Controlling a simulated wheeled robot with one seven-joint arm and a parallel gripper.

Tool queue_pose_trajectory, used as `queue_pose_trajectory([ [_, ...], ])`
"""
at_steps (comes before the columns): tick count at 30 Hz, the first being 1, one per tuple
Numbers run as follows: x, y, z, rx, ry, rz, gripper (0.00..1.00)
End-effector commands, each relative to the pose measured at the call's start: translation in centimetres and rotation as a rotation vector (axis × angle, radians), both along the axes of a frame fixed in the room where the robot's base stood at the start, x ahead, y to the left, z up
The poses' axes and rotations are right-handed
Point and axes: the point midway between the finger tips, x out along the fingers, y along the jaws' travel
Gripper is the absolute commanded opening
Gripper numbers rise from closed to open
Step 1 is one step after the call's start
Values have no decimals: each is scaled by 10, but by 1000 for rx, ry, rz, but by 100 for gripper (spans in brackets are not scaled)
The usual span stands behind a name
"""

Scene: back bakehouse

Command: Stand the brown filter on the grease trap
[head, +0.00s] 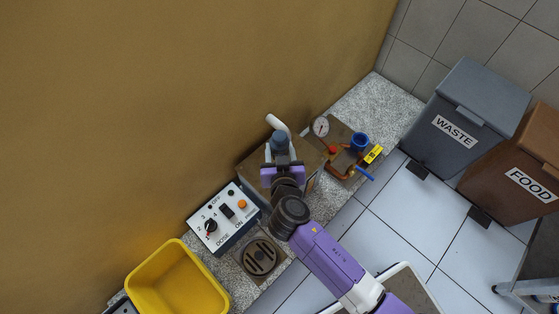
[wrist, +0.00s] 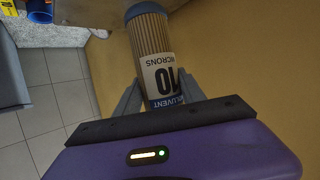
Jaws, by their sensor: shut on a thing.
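The brown pleated filter (wrist: 148,36) has a blue end cap and a pale label reading "10 MICRONS". My gripper (wrist: 159,82) is shut on it, one finger on each side near the label. In the head view my gripper (head: 283,173) is over the grease trap (head: 255,163), a brown box by the wall with a white elbow pipe. There the filter's blue-grey cap (head: 280,142) shows just beyond my gripper; my gripper and arm hide the rest. I cannot tell whether the filter touches the trap's top.
A gauge and copper pipe assembly (head: 348,145) stands right of the trap. A white-topped control box (head: 222,216) and a slotted round drain (head: 261,257) are nearer. A yellow tub (head: 178,280) is at lower left. WASTE (head: 468,115) and FOOD (head: 520,165) bins stand right.

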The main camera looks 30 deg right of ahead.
Motion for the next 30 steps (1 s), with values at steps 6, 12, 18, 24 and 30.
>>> queue_pose_trajectory([
  [6, 1, 0, -12, -1, -3, 1, 0],
  [12, 1, 0, -41, -1, -2, 0, 0],
  [18, 1, 0, -47, 1, -5, 0, 0],
  [24, 1, 0, -49, 1, -5, 0, 0],
  [30, 0, 0, -51, 0, -1, 0, 63],
])
